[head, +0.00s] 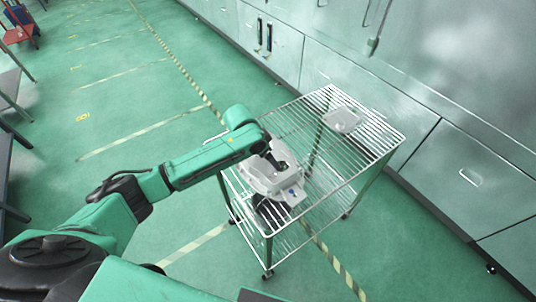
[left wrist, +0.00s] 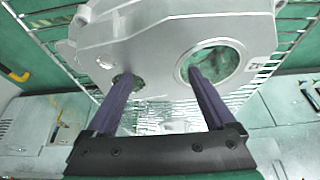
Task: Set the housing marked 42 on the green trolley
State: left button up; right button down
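A light grey cast housing (head: 258,181) is at the left end of the wire trolley's (head: 376,151) top shelf. A small blue mark shows on its near corner, too small to read. In the left wrist view the housing (left wrist: 160,50) fills the upper middle, with a large round bore and a smaller hole. My left gripper (head: 272,160) reaches down to it. Its two purple fingers (left wrist: 162,74) stand apart, one tip at each opening. I cannot tell whether they press on the metal, or whether the housing rests on the wires. My right gripper is out of view.
A smaller grey casting (head: 343,120) lies at the far end of the top shelf. Metal cabinets (head: 425,95) line the wall behind the trolley. The green floor (head: 130,110) is open to the left, with a red trolley (head: 18,33) at the far left.

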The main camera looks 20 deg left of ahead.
pick_arm(q)
jog(key=b+v, duration=0.1)
jog(key=v, duration=1.1)
